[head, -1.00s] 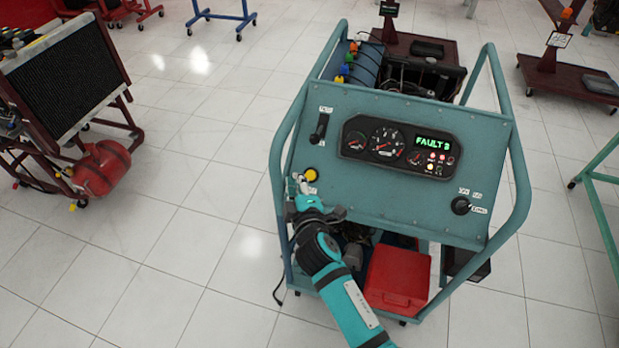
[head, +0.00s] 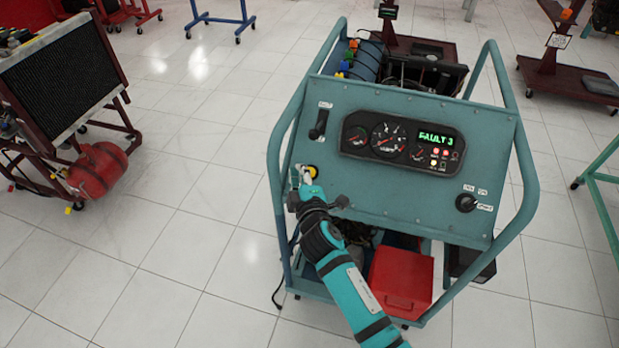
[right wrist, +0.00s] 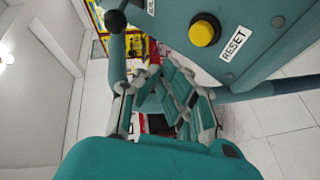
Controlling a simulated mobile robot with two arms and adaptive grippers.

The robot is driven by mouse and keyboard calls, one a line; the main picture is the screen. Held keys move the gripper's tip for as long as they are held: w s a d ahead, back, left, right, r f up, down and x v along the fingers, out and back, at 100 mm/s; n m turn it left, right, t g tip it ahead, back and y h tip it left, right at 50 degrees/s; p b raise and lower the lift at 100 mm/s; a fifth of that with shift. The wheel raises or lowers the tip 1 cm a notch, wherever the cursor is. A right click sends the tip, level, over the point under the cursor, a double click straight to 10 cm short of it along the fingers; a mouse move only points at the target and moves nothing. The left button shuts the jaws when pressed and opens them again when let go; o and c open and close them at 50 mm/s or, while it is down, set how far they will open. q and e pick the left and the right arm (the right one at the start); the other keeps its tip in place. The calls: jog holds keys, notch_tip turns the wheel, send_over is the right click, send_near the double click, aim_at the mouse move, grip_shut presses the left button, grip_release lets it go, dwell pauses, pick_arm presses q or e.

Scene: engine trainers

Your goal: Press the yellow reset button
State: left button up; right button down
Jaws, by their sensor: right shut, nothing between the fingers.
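The yellow reset button (head: 312,171) sits at the left side of the teal control panel (head: 400,203). In the right wrist view the button (right wrist: 203,32) is round with a black collar, next to a white RESET label (right wrist: 235,44). My right gripper (head: 303,177) is shut and empty. In the head view its fingertips overlap the button's left edge; I cannot tell whether they touch it. In the right wrist view the fingers (right wrist: 165,90) show below and left of the button. My left gripper is not in view.
The panel also holds a lever (head: 320,123), a gauge cluster (head: 402,147) with a green FAULT 3 display, and a black knob (head: 466,202). Teal tubes frame the cart. A red box (head: 400,280) sits low on it.

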aim_at(310, 172)
jog(key=shift+w+d+f+b, duration=0.2)
jog(key=shift+w+f+b, duration=0.3)
jog(key=shift+w+f, duration=0.15)
jog(key=shift+w+d+f+b, duration=0.2)
jog(key=shift+w+f+b, duration=0.3)
jog(key=shift+f, duration=0.15)
jog(key=shift+f, duration=0.15)
dwell(0.5)
jog(key=shift+w+f, duration=0.15)
jog(key=shift+w, duration=0.1)
jog(key=shift+w+d+f+b, duration=0.2)
jog(key=shift+w+f+b, duration=0.2)
jog(key=shift+b, duration=0.3)
dwell(0.5)
jog(key=shift+s, duration=0.1)
jog(key=shift+s+a+r+p, duration=0.2)
jog(key=shift+s+r+p, duration=0.4)
jog(key=shift+r+p, duration=0.15)
